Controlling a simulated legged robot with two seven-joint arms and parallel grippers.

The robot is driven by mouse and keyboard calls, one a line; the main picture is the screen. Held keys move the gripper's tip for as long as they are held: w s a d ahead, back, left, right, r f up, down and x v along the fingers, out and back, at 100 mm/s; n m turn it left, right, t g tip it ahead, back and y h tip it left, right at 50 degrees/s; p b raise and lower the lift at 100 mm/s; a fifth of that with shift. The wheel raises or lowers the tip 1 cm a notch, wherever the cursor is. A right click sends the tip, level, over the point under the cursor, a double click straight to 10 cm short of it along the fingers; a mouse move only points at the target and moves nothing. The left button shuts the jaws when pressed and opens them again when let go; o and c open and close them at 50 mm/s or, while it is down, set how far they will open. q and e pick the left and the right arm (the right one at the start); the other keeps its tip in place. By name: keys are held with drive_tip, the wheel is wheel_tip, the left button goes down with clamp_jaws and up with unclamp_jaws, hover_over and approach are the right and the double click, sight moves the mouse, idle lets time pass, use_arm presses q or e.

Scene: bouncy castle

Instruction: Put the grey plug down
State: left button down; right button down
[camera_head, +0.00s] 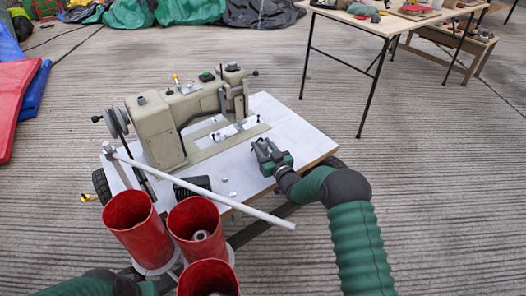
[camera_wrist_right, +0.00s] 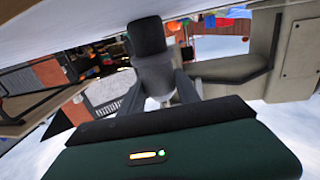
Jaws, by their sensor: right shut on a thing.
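My right gripper (camera_head: 267,150) is low over the right part of the white sewing-machine table top (camera_head: 305,140), beside the sewing machine (camera_head: 165,122). In the right wrist view, my right gripper (camera_wrist_right: 160,92) is shut on the grey plug (camera_wrist_right: 157,72), which has a darker, blocky end. The wrist picture is turned over, with the white top along its upper edge. The plug's dark end is close to that surface; I cannot tell whether it touches. In the head view the plug is not clear behind the gripper. Part of my left arm shows at the lower left; its gripper is out of view.
Red cups (camera_head: 133,222) and a long white rod (camera_head: 205,187) are at the table's near left. A black block (camera_head: 192,188) and small white pieces (camera_head: 224,180) lie on the top. Another table (camera_head: 345,20) stands behind right. Open floor lies right.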

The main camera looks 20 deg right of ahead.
drive_tip(key=c, duration=0.9)
unclamp_jaws()
drive_tip(key=shift+s+r, duration=0.1)
drive_tip(key=s+p, duration=0.1)
drive_tip(key=s, duration=0.3)
drive_tip(key=s+d+p, duration=0.1)
drive_tip(key=s+p, duration=0.1)
drive_tip(key=s, duration=0.2)
drive_tip(key=s+d+p, duration=0.1)
drive_tip(key=s+p, duration=0.1)
drive_tip(key=s, duration=0.1)
drive_tip(key=shift+s+d, duration=0.1)
drive_tip(key=shift+s, duration=0.3)
